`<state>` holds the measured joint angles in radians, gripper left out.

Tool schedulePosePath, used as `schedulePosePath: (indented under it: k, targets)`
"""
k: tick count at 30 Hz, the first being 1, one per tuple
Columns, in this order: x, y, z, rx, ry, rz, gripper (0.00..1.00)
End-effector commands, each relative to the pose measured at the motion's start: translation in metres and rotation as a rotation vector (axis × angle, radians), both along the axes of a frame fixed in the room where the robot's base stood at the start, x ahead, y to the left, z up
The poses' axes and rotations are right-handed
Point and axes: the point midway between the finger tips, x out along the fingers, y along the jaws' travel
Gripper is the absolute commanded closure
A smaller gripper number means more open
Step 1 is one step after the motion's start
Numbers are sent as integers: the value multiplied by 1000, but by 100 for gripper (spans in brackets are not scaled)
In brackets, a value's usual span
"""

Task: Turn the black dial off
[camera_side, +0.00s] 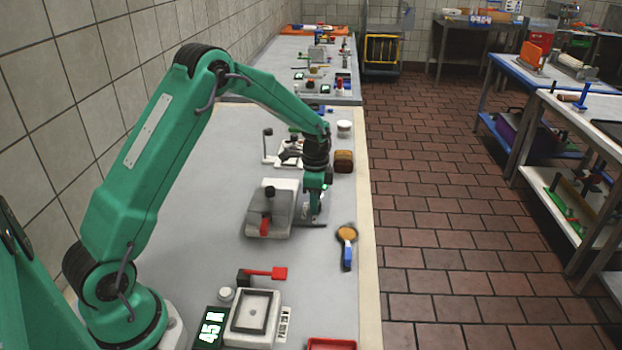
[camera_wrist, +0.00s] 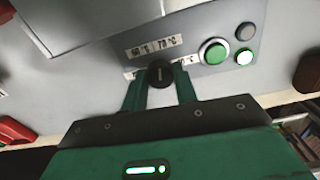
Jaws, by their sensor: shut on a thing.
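The black dial (camera_wrist: 160,74) shows in the wrist view on a grey panel, below a label reading about 70 °C. A pale mark on the dial's face runs about straight up and down in that view. My gripper (camera_wrist: 160,88) has its two green fingers on either side of the dial, shut on it. In the side view my gripper (camera_side: 313,212) reaches down at the right side of the grey machine (camera_side: 284,190), and it hides the dial there.
A green button (camera_wrist: 213,52) and two smaller round lights or buttons (camera_wrist: 244,32) sit right of the dial. A magnifier-shaped tool with a blue handle (camera_side: 347,255) lies near the table edge. A brown block (camera_side: 343,162) stands behind my gripper. A scale (camera_side: 252,318) is in front.

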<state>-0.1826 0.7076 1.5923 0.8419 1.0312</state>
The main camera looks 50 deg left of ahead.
Motion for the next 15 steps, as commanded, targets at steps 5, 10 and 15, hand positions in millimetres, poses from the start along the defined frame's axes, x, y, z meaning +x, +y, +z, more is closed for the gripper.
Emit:
schedulePosePath:
  k: [5,10,15]
  targets:
    - [0,0,1,0,0,158,94]
    - [0,0,1,0,0,319,94]
    - [0,-1,1,0,0,481,94]
